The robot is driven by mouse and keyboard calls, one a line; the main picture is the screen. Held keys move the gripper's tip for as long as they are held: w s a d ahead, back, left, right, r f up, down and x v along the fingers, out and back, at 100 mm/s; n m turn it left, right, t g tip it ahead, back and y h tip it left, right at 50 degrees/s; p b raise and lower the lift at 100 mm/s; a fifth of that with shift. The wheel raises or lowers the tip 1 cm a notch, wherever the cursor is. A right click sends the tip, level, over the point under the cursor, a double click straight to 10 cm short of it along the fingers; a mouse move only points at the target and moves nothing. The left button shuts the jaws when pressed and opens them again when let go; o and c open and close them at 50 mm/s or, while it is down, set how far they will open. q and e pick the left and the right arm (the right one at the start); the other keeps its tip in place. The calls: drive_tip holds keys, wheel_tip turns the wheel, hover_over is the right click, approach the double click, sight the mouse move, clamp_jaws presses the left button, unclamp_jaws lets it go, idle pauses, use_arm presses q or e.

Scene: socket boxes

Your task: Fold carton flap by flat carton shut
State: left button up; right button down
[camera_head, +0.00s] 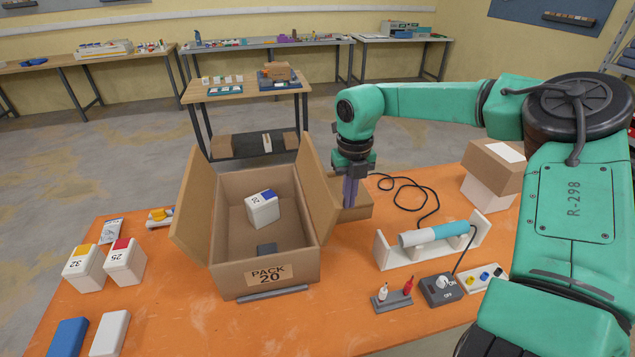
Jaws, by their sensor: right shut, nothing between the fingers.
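An open carton (234,283) labelled "PACK 20" stands on the orange table left of centre. Its left flap (192,207) and right flap (317,193) stand up and lean outward. A white box with a blue top (262,209) and a small dark block (267,249) lie inside. My right gripper (350,200) points down just right of the right flap, over or beside a low brown cardboard piece (345,205). It is shut and empty. Whether it touches the flap, I cannot tell. My left gripper is not in view.
Left of the carton are white boxes with yellow (83,268) and red (124,261) tops. To the right are a teal-and-white tool on a stand (435,236), a switch box (441,289), a small bottle rack (392,299) and stacked boxes (492,175). A black cable crosses the table.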

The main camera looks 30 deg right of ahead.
drive_tip(key=w+a+b, duration=0.3)
drive_tip(key=a, duration=0.7)
drive_tip(key=shift+w+r+b, duration=0.2)
drive_tip(key=shift+w+b, duration=0.1)
drive_tip(key=shift+a, duration=0.1)
wheel_tip(320, 180, up, 9)
drive_tip(key=p, duration=0.5)
idle(0.4)
